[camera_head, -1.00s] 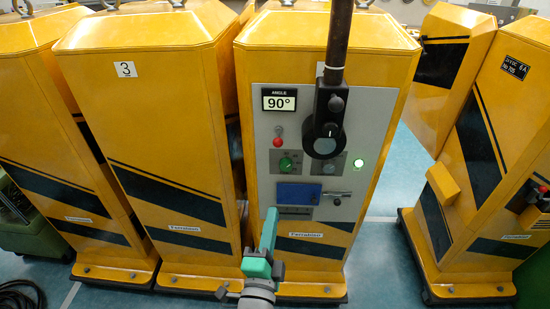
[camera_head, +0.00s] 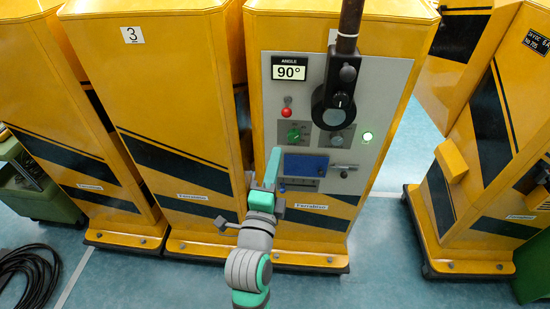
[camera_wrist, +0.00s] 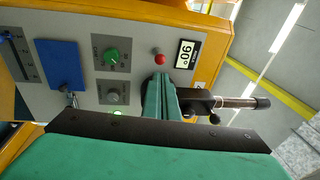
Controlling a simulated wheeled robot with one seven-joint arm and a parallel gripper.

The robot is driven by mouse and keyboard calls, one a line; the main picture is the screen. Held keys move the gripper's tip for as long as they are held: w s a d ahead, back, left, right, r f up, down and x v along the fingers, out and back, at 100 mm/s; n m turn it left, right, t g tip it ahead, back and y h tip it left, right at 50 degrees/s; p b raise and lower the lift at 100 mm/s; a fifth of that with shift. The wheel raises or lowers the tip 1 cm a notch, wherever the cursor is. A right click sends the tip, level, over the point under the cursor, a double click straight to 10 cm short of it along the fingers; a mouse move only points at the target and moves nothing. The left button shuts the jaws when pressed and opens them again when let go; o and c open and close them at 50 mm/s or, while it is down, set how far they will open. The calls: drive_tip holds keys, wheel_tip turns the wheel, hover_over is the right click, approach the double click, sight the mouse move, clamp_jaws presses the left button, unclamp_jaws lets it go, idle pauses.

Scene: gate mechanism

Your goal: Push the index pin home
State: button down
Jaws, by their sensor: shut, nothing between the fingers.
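A black round hub (camera_head: 331,112) on the grey panel carries a black arm with a long dark bar. A round black knob (camera_head: 348,73) stands on that arm and may be the index pin; how deep it sits cannot be told. The knob also shows in the wrist view (camera_wrist: 214,118). A small metal bolt (camera_head: 344,168) sits right of a blue block (camera_head: 305,165). My gripper (camera_head: 274,154) is shut and empty, in front of the panel, lower left of the hub in the head view. In the wrist view its fingers (camera_wrist: 160,82) hide part of the hub.
The panel has a 90° angle display (camera_head: 289,72), a red button (camera_head: 288,112), a green knob (camera_head: 293,135), a grey knob (camera_head: 338,141) and a lit green lamp (camera_head: 367,136). Yellow cabinets stand on both sides. Floor shows at right, with coiled black cable (camera_head: 28,278) at left.

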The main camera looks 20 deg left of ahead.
sight(286, 117)
drive_tip(key=x, duration=1.1)
drive_tip(key=shift+w+r, duration=0.15)
drive_tip(key=shift+w, duration=0.05)
